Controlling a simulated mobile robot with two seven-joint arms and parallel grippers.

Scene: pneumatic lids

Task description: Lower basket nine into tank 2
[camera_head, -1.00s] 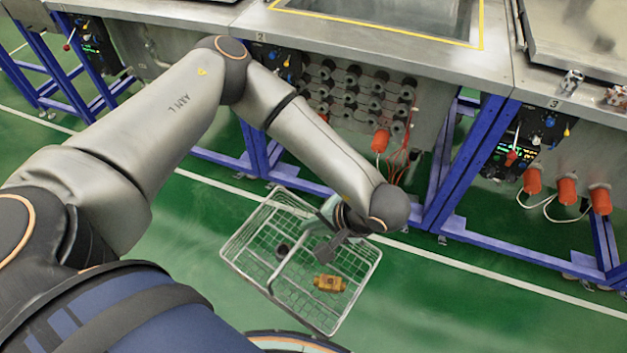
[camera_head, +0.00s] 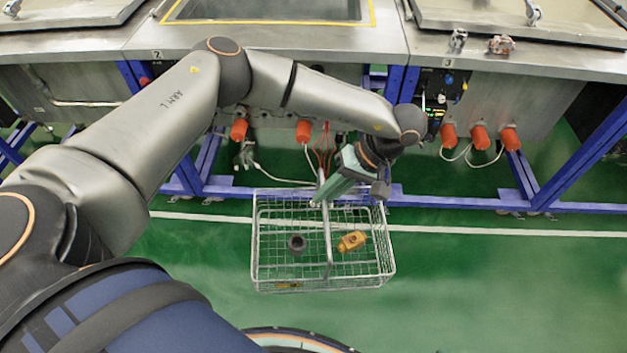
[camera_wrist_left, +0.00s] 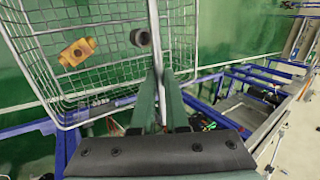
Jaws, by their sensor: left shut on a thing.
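A wire basket (camera_head: 262,255) hangs from my left gripper (camera_head: 319,203), which is shut on the basket's central handle bar. The basket holds a yellow-brown fitting (camera_head: 352,241) and a dark round part (camera_head: 297,243). In the left wrist view the fingers (camera_wrist_left: 160,85) close on the bar, and the basket (camera_wrist_left: 40,50) shows beyond them. Tank 2 (camera_head: 268,10), with an open top and a yellow-edged rim, is at the top of the head view, behind and above the basket. No number on the basket is readable. My right gripper is not in view.
Blue frame legs (camera_head: 205,165) and orange plugs (camera_head: 304,130) with cables are behind the basket. Station 3 (camera_head: 510,60), with a closed lid, stands to the right. The green floor (camera_head: 480,285) at the front right is clear.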

